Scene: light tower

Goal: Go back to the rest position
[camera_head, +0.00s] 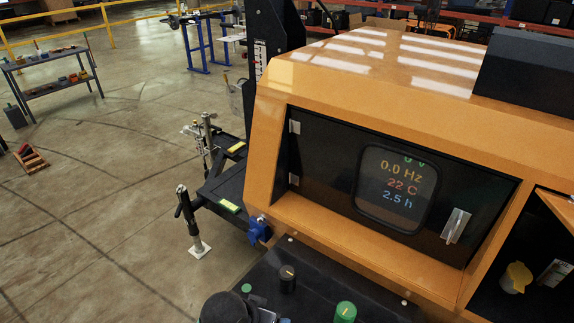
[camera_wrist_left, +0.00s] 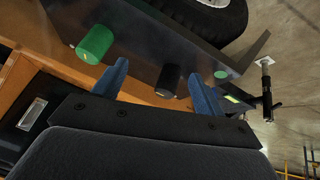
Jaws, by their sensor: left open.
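My left gripper (camera_wrist_left: 157,72) shows in the left wrist view, with its two blue fingers spread apart and nothing between them. It is near the dark control panel (camera_wrist_left: 150,35) of the light tower. A green knob (camera_wrist_left: 95,43) and a black knob (camera_wrist_left: 168,80) stand on that panel beyond the fingers. In the head view the green knob (camera_head: 345,313) and black knob (camera_head: 287,279) are at the bottom, below the tower's display (camera_head: 397,190). I cannot make out the left fingers in the head view. My right gripper is in neither view.
The orange light tower body (camera_head: 300,95) fills the right. A black outrigger jack (camera_head: 188,220) stands on the floor to its left. The left floor is mostly open.

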